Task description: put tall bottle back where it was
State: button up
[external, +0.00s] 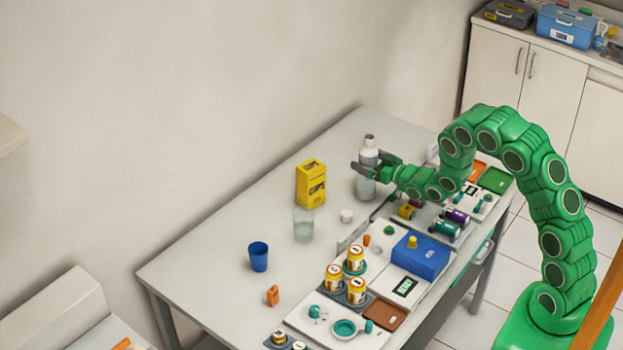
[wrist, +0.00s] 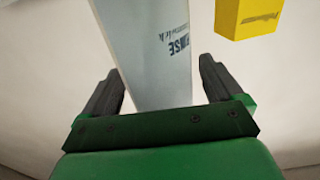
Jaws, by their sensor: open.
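The tall bottle (external: 368,155) is pale grey-white with a dark cap and stands upright near the back of the table in the external view. In the wrist view the bottle (wrist: 152,50) shows as a light grey body with dark printed letters, between the two dark fingers. My gripper (external: 366,171) is at the bottle's middle height with its fingers around the bottle. In the wrist view my gripper (wrist: 158,88) is open, with a visible gap on each side of the bottle. The bottle's base and cap are out of the wrist view.
A yellow box (external: 311,184) stands left of the bottle; it also shows in the wrist view (wrist: 248,16). A clear glass (external: 303,226), a white cap (external: 346,216) and a blue cup (external: 258,256) stand nearer. A blue box (external: 420,257) and several jars line the right edge.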

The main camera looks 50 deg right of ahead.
aim_at(373, 146)
jog(key=shift+s, duration=0.5)
jog(key=shift+s+r, duration=0.2)
jog(key=shift+s, duration=0.05)
jog(key=shift+r, duration=3.3)
